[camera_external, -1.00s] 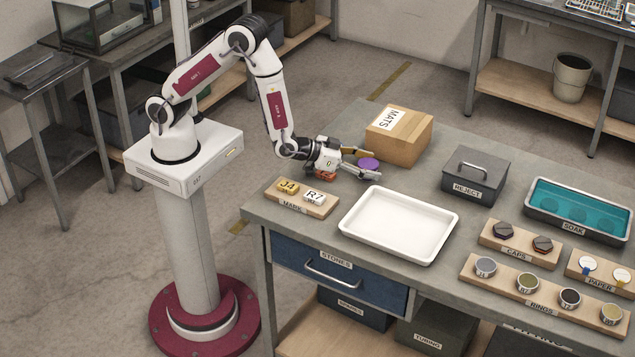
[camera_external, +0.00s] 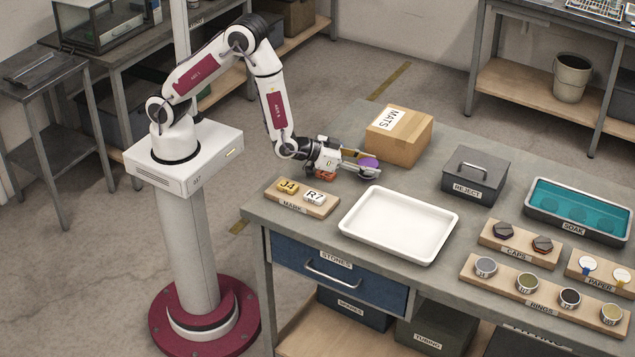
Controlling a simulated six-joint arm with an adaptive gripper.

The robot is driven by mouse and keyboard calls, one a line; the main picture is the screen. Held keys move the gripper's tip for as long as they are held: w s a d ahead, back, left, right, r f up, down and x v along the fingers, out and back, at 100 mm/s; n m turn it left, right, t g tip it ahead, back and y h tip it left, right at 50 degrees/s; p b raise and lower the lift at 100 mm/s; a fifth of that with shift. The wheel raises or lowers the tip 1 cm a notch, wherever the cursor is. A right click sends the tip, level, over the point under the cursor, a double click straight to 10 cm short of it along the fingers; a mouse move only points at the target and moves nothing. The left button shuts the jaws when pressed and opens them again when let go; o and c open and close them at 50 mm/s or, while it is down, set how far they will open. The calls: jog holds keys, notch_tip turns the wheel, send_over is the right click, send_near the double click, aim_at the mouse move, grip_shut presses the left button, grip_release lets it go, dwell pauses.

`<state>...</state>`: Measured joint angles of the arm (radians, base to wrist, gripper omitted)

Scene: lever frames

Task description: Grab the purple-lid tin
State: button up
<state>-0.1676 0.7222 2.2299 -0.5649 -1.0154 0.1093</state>
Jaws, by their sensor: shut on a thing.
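The purple-lid tin (camera_external: 369,162) is at the left part of the workbench, in front of the cardboard box. Only its purple lid and a little of its side show; the fingers hide the rest. My gripper (camera_external: 367,165) lies low and nearly level over the bench, reaching in from the left. Its fingers are shut on the tin, one on the far side and one on the near side. I cannot tell whether the tin touches the bench top.
A cardboard MATS box (camera_external: 398,138) stands just behind the tin. A white tray (camera_external: 398,255) lies in front. The MARK board (camera_external: 300,203) with two blocks is at the front left. A grey REJECT box (camera_external: 475,176) stands to the right, with bare bench between.

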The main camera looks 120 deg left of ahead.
aim_at(369, 163)
jog(key=shift+r, duration=0.15)
jog(key=shift+r, duration=4.85)
jog(key=shift+a, duration=0.1)
